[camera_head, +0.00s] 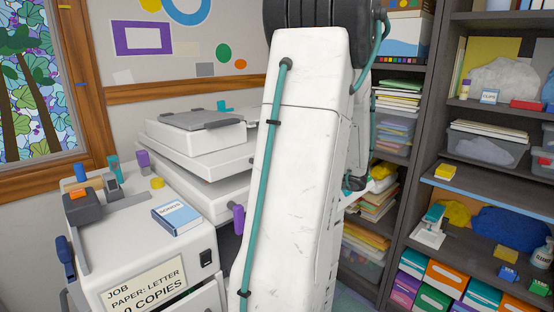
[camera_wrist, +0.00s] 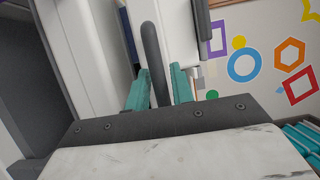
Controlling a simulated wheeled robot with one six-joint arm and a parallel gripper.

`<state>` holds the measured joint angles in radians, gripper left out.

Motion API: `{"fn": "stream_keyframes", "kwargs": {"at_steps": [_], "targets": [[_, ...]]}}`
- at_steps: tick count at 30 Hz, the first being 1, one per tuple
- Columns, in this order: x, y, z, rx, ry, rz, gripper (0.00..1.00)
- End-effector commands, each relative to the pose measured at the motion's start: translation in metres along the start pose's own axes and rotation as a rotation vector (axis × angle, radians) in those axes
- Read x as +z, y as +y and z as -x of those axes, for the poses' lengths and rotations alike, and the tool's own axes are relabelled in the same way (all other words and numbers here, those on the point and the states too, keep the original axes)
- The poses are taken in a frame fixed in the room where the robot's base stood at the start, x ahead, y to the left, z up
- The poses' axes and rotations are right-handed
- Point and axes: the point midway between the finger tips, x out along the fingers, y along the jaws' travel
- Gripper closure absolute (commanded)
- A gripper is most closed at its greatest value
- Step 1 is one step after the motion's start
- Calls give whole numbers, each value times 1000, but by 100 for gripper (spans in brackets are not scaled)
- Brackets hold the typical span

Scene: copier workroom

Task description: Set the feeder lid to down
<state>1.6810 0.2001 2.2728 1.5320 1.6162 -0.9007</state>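The copier (camera_head: 135,255) stands at left in the head view, with stacked white upper parts (camera_head: 200,140) that look like the feeder. Their right side is hidden by my arm, so I cannot tell how far the lid is raised. In the wrist view, a dark curved handle (camera_wrist: 150,45) stands in front of white panels (camera_wrist: 80,45). My gripper (camera_wrist: 160,88) has its two teal fingers on either side of this handle, very close to it. I cannot tell whether they press on it. My gripper is hidden in the head view.
A blue-and-white box (camera_head: 178,216) and a dark stapler-like device (camera_head: 82,207) sit on the copier's left top. A purple-tipped knob (camera_head: 238,217) sticks out near my arm. Dark shelves (camera_head: 445,100) full of supplies stand close at right.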

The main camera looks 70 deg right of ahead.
Motion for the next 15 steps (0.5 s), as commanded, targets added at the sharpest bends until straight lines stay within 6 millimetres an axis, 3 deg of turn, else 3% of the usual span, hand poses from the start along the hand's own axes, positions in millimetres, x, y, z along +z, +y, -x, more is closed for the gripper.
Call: {"fn": "stream_keyframes", "kwargs": {"at_steps": [15], "targets": [[-1,0,72,0,3,-1,77]]}}
